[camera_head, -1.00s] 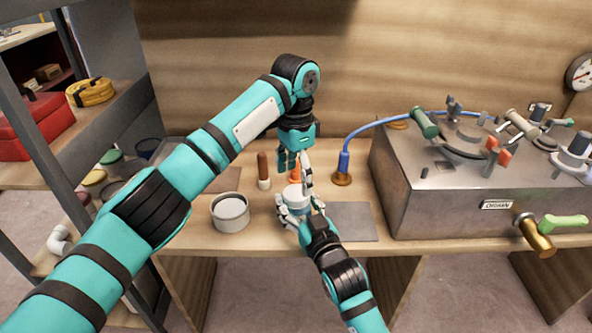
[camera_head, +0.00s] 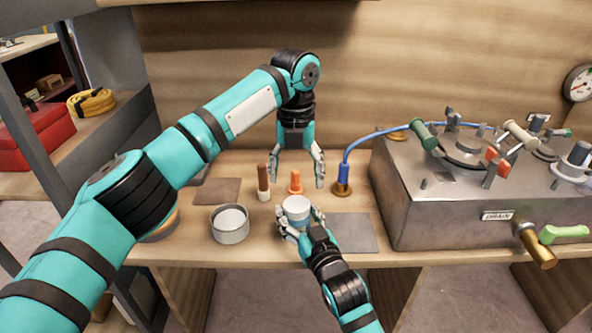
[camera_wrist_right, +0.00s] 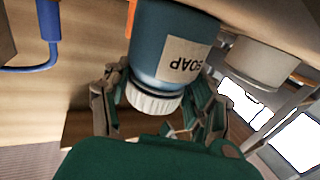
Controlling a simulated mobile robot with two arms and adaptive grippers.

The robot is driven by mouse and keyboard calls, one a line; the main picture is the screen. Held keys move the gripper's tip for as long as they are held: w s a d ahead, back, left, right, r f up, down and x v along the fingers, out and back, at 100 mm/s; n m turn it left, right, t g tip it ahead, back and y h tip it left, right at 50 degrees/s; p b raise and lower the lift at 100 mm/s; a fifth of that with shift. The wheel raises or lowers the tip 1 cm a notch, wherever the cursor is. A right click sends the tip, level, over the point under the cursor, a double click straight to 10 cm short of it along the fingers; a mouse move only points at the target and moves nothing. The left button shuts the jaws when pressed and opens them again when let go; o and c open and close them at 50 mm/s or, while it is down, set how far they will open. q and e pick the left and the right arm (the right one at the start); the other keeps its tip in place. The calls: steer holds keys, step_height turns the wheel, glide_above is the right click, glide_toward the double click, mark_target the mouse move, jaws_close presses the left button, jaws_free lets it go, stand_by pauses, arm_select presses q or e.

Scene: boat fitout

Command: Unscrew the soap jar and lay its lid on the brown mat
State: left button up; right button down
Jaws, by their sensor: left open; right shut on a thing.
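The soap jar (camera_head: 299,219) stands at the front middle of the counter. It has a blue body and a SOAP label, upside down in the right wrist view (camera_wrist_right: 170,45). Its white ribbed lid (camera_head: 297,204) is on it and also shows in the wrist view (camera_wrist_right: 152,99). My right gripper (camera_head: 300,214) is shut on the jar, fingers on both sides. My left gripper (camera_head: 297,181) is open and empty, fingers pointing down, behind and above the jar. The brown mat (camera_head: 217,190) lies bare, left of the jar and farther back.
A round grey tin (camera_head: 230,225) stands left of the jar. A grey mat (camera_head: 352,233) lies to its right. Behind are a brown-handled tool (camera_head: 263,182), an orange cone-like piece (camera_head: 295,182) and a blue hose fitting (camera_head: 343,178). A large metal box (camera_head: 450,205) fills the right side.

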mark_target(296, 204)
arm_select(q)
steer(key=m, duration=0.3)
steer(key=shift+r, duration=0.2)
steer(key=shift+f+m, duration=0.1)
steer(key=shift+m, duration=0.2)
steer(key=shift+f, duration=3.85)
steer(key=c, duration=1.1)
steer(key=o, duration=1.2)
steer(key=shift+c, duration=0.2)
step_height(296, 204, up, 8)
steer(key=shift+f, duration=0.1)
steer(key=shift+c, duration=0.3)
arm_select(e)
steer(key=shift+f, duration=0.1)
arm_select(q)
steer(key=shift+f, duration=3.9)
